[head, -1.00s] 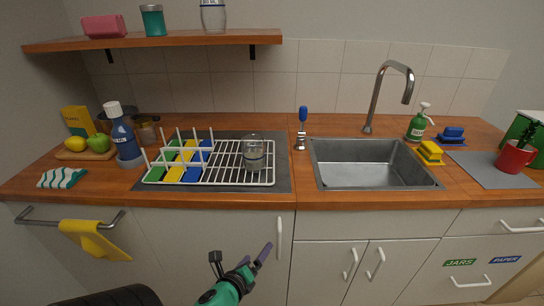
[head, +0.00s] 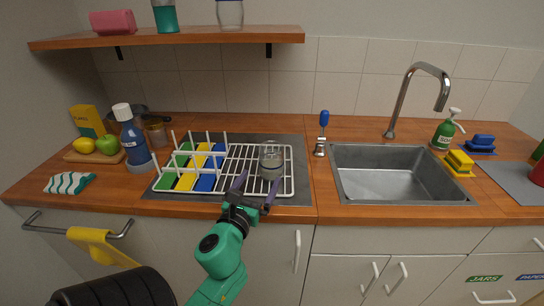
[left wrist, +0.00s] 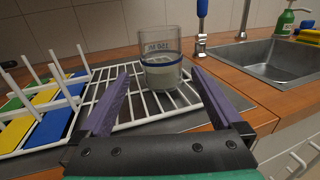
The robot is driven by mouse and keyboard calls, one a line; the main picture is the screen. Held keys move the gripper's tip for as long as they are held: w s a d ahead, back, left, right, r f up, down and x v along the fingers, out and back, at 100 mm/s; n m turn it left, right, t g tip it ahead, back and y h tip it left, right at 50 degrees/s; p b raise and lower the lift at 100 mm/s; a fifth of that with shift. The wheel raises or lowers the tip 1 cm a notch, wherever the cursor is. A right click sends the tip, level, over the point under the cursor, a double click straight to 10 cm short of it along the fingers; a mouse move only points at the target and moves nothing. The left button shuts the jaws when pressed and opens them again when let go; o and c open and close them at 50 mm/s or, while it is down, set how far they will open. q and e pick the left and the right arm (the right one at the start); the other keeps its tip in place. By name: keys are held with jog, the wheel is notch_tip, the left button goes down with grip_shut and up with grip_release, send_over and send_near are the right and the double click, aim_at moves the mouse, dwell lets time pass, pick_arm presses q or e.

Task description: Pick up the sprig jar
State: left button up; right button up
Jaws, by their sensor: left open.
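A clear glass jar (head: 271,161) with a blue band and pale contents stands upright on the white dish rack's right part. It also shows in the left wrist view (left wrist: 160,73), with dark lettering above the band; I see no sprig in it. My left gripper (head: 260,181) is open at the rack's front edge, just in front of the jar. In the left wrist view the purple fingers (left wrist: 162,80) point toward the jar, one on each side of its line, with nothing held. My right gripper is out of view.
The dish rack (head: 238,190) has upright prongs and green, yellow and blue boards left of the jar. A blue-handled tool (head: 323,133) stands right of it, beside the sink (head: 385,172). A blue bottle (head: 132,140) stands at left. Another clear jar (head: 230,14) is on the shelf.

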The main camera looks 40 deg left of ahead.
pick_arm(q)
jog(key=x, duration=0.3)
jog(key=shift+w+a+f, duration=0.1)
jog(key=shift+w, duration=0.2)
jog(key=p+x, duration=0.1)
jog(key=x, duration=0.4)
jog(key=shift+w+f, duration=0.1)
jog(key=shift+f, duration=0.1)
jog(key=shift+w+f, duration=0.1)
jog(key=shift+w, duration=0.1)
jog(key=shift+s, duration=0.1)
jog(key=c, duration=1.4)
notch_tip(320, 180, up, 10)
jog(key=p, duration=0.5)
notch_tip(320, 180, up, 10)
jog(key=p, duration=0.2)
send_over(267, 170)
jog(key=x, duration=0.3)
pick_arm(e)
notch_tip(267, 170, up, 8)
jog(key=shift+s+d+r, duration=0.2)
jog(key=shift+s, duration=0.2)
